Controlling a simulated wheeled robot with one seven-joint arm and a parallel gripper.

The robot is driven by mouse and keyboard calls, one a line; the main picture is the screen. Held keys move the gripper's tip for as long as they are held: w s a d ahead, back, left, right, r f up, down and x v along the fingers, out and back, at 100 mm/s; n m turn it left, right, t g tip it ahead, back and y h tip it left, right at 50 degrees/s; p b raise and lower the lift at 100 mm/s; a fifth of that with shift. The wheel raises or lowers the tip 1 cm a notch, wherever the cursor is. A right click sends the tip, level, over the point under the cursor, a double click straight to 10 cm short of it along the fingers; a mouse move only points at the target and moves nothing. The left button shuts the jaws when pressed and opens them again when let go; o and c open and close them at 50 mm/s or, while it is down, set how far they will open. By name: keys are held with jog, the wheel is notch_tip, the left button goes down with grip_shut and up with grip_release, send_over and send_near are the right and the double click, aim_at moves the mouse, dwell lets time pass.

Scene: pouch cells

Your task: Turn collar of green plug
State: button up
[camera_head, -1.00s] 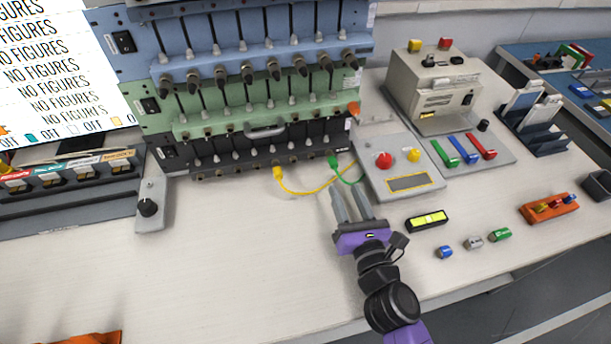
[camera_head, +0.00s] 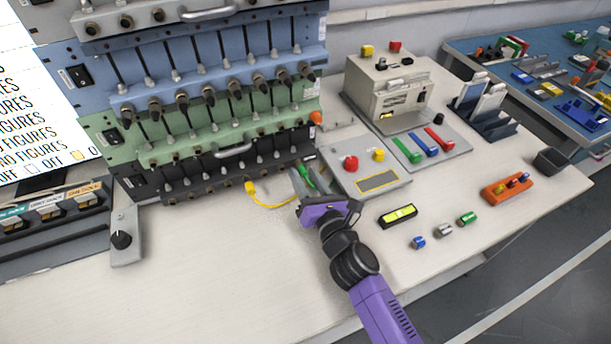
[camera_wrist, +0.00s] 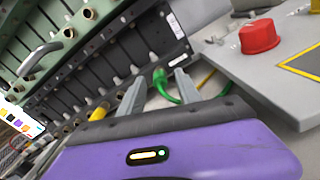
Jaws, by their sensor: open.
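The green plug (camera_head: 306,172) sits at the right end of the bottom dark rack row, with its green cable hanging down. In the wrist view the green plug (camera_wrist: 160,78) shows between and beyond my fingertips, its cable curving down to the right. My gripper (camera_head: 305,180) is open in front of the plug; in the wrist view my gripper (camera_wrist: 160,82) has its two grey fingers apart with nothing held. Whether a finger touches the plug cannot be told. The plug's collar is too small to make out clearly.
A yellow plug (camera_head: 250,188) with a yellow cable is left of my gripper. A grey control box (camera_head: 345,185) with a red button (camera_head: 351,163) stands close on the right. A yellow-windowed black block (camera_head: 398,215) lies nearby. The bench front left is clear.

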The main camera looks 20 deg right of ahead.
grip_shut()
jog(key=shift+n, duration=0.4)
jog(key=n, duration=0.3)
jog(key=shift+n+p, duration=0.3)
jog(key=shift+n, duration=0.1)
jog(key=n, duration=0.4)
jog(key=shift+n, duration=0.3)
dwell(0.4)
grip_release()
